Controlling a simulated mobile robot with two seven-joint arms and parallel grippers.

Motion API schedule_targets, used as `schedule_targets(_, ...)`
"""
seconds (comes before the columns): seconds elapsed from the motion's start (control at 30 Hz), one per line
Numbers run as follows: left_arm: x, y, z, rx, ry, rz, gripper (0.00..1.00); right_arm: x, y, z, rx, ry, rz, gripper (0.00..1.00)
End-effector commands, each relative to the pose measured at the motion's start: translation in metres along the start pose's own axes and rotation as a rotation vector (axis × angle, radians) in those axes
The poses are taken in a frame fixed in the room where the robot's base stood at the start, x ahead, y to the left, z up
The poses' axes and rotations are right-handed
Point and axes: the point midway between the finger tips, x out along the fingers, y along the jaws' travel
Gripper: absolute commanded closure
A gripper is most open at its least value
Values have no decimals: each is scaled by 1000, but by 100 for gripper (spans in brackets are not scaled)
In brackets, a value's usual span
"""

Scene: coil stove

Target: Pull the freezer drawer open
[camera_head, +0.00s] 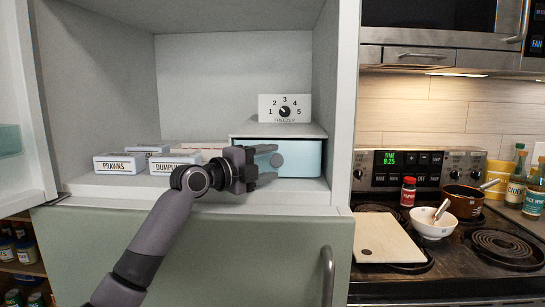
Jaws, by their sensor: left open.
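The freezer drawer (304,158) has a light blue front and sits in the right part of the open white compartment. It looks shut beneath a grey top. A round grey knob (277,160) stands on the left part of its front. My left gripper (270,163) is open in front of the drawer, pointing right, with one finger above and one below the knob's level. I cannot tell whether the fingers touch the knob. The gripper hides the drawer's left end. My right gripper is not in view.
Labelled boxes, including prawns (120,163) and dumplings (176,163), lie left of the drawer. A dial (285,108) stands above it. The open door (12,110) is at the left. A stove (450,255) with a bowl (433,222) and pot is at the right.

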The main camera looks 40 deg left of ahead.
Motion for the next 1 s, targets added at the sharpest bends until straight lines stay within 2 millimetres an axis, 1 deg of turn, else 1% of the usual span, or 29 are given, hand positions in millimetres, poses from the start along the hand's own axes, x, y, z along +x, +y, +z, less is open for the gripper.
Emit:
schedule_targets(0.03, 6, -2, 0, -2, 1, 0, 40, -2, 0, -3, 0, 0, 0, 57)
schedule_targets(0.2, 14, 0, -1, 0, 1, -1, 40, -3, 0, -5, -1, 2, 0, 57)
schedule_targets(0.47, 16, 0, 0, 1, 1, 0, 40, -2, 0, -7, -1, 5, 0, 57)
schedule_targets(0.5, 16, 0, 0, 1, 1, 0, 46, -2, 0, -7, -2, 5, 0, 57)
schedule_targets(0.57, 16, 0, 0, 1, 1, 0, 66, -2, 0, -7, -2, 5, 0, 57)
schedule_targets(0.6, 15, 0, 0, 1, 1, 0, 79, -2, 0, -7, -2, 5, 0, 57)
schedule_targets(0.67, 15, 0, 0, 1, 1, 0, 98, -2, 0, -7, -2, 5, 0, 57)
schedule_targets(0.7, 15, 0, 0, 1, 1, 0, 100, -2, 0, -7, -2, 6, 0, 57)
schedule_targets(1.0, 12, 2, 1, 2, 0, 1, 100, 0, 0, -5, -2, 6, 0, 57)
